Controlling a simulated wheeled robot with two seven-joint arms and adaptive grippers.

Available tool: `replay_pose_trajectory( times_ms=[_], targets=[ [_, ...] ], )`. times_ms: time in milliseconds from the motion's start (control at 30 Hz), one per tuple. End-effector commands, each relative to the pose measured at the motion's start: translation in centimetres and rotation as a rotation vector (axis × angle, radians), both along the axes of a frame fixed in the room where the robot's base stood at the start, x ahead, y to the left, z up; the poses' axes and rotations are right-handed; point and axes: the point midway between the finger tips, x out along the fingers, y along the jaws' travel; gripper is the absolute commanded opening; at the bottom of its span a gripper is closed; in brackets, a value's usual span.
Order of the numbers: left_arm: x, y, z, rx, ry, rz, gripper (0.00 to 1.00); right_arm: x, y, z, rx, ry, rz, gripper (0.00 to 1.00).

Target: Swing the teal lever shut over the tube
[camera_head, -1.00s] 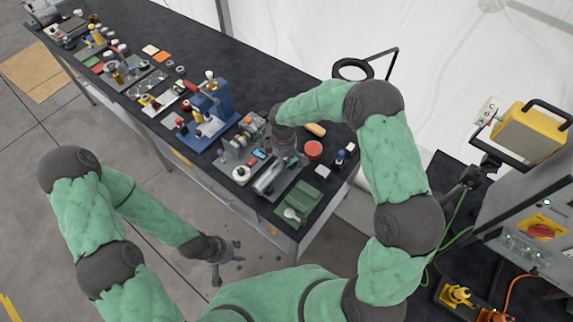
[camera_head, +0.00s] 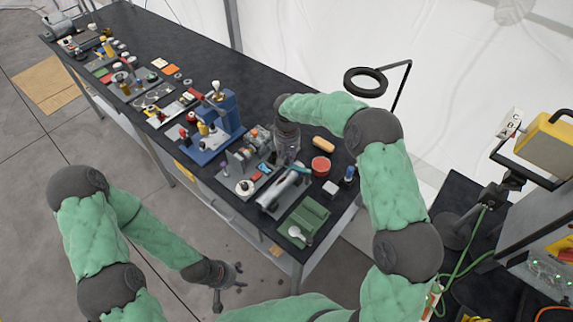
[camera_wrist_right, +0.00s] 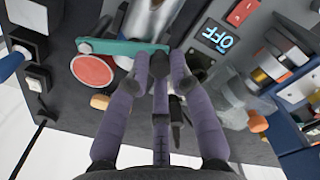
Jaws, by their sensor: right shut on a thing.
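The teal lever (camera_wrist_right: 122,47) shows in the right wrist view, lying across the end of the silver tube (camera_wrist_right: 150,18). In the head view a little of the teal lever (camera_head: 299,168) shows beside my right gripper (camera_head: 287,161), above the silver tube (camera_head: 284,190) in its grey holder. In the right wrist view my right gripper (camera_wrist_right: 161,62) is shut on the lever's right end; the exact contact is partly hidden by the fingertips. My left gripper (camera_head: 230,281) hangs empty in front of the bench, with its fingers apart.
A red round container (camera_head: 320,166) stands right of the lever, also seen in the wrist view (camera_wrist_right: 93,70). A green tray (camera_head: 303,221) lies at the bench's near corner. A blue press (camera_head: 222,125) stands to the left. A ring magnifier (camera_head: 365,82) rises behind the bench.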

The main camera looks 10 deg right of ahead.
Motion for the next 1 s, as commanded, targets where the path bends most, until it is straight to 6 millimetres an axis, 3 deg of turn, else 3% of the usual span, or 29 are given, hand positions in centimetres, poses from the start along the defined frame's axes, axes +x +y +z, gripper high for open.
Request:
replay_pose_trajectory(
  times_ms=[500,1000],
  targets=[
    [0.0,0.0,-1.1,0.0,0.0,0.0,0.4,2.0,-1.6,-0.2,0.003,-0.001,-0.33,0.0],
    [0.0,0.0,-1.2,0.0,0.0,0.0,0.4,2.5,-2.0,0.0,0.004,-0.006,-0.389,0.0]
  ],
)
